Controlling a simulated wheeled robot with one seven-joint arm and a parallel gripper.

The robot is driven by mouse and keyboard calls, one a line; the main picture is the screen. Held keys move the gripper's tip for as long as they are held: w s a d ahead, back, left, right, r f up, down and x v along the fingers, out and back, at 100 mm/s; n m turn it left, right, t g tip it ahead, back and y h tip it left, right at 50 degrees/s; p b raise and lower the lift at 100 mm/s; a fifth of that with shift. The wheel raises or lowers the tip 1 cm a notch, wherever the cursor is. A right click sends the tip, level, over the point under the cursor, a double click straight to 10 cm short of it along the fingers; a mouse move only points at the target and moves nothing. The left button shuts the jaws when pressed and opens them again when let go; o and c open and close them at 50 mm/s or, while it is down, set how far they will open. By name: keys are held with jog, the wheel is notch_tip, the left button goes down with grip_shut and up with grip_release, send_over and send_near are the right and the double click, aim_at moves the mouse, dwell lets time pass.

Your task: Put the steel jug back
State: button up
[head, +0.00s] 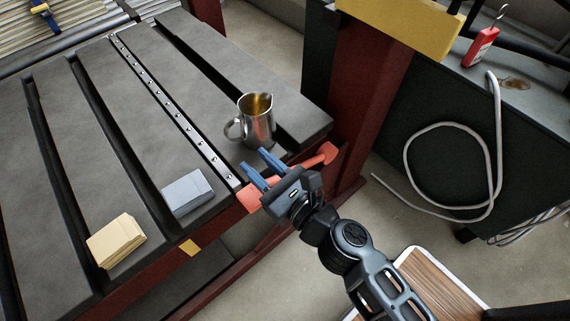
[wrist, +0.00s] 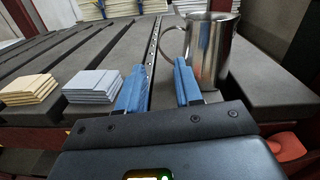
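The steel jug (head: 257,122) stands upright near the right front corner of the dark slatted table (head: 185,75). Its handle points left in the head view, and something amber shows inside its mouth. My gripper (head: 257,168) is open and empty, with its two blue fingers just in front of the jug. In the wrist view the jug (wrist: 211,48) is just beyond the right finger, and the gap between the fingers (wrist: 157,88) is empty. The jug's handle is near the right fingertip; I cannot tell whether they touch.
A folded yellow cloth stack (head: 116,241) and a folded grey-blue cloth stack (head: 187,192) lie along the table's front edge. Grooves and a bolted metal strip (head: 172,108) cross the tabletop. A red post (head: 367,85) stands at the right. The tabletop behind the stacks is clear.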

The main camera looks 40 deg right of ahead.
jog(key=s+n+g+h, duration=0.2)
jog(key=s+n+g, duration=0.1)
jog(key=s+n, duration=1.35)
jog(key=s+d+r+n, duration=0.1)
jog(key=s+r+n, duration=0.3)
jog(key=n, duration=0.5)
jog(key=s+d+r+n+y, duration=0.1)
jog(key=s+d+r+n, duration=0.1)
jog(key=s+r+n, duration=0.2)
jog(key=s+n, duration=0.3)
jog(key=n, duration=0.2)
jog(key=shift+d+r, duration=0.2)
jog(key=shift+r, duration=0.15)
jog(key=shift+d, duration=0.1)
